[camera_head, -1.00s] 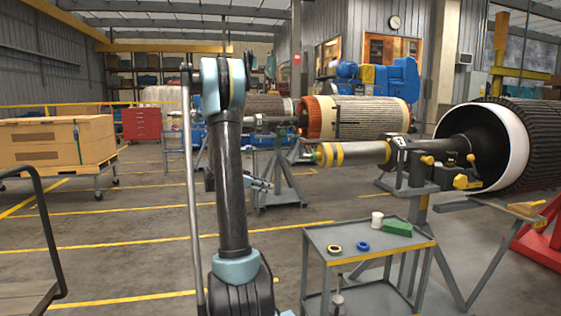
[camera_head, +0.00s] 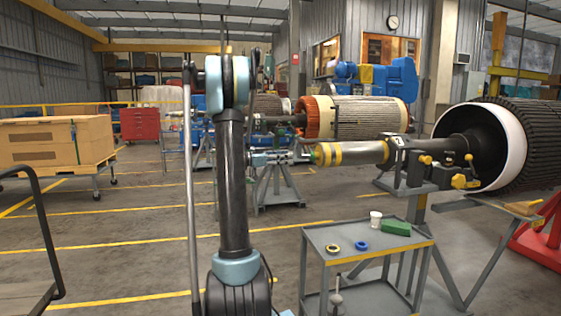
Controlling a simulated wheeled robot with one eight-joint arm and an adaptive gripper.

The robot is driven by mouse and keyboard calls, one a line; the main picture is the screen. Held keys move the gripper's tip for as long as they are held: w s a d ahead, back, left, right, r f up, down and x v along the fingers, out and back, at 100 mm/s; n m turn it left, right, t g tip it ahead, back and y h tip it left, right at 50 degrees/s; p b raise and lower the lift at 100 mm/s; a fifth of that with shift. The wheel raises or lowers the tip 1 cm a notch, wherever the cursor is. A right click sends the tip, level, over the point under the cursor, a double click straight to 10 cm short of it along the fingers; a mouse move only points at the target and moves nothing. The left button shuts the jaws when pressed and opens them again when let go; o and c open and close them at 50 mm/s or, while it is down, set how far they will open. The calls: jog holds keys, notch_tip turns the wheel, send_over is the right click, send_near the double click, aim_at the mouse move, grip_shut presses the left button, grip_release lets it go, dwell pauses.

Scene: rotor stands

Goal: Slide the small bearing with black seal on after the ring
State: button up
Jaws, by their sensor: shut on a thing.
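My gripper (camera_head: 304,156) is at the shaft's left end, coming from the left at about the shaft's height. It is shut on the small bearing, which is mostly hidden by the fingers. The bearing's black seal is too small to make out. I cannot tell whether the bearing touches the shaft end or is around it. The ring on the shaft cannot be told apart from the bands.
A grey cart (camera_head: 318,240) below the shaft carries a yellow-and-black ring (camera_head: 333,247), a blue ring (camera_head: 361,245), a white cup (camera_head: 376,218) and a green block (camera_head: 396,228). A grey stand (camera_head: 416,178) with yellow knobs supports the shaft.

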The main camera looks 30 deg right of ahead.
aim_at(303, 156)
jog(key=shift+x, duration=1.6)
jog(key=shift+x, duration=2.95)
dwell(1.0)
jog(key=o, duration=1.1)
jog(key=o, duration=0.5)
jog(key=shift+c, duration=0.2)
jog(key=shift+a, duration=0.1)
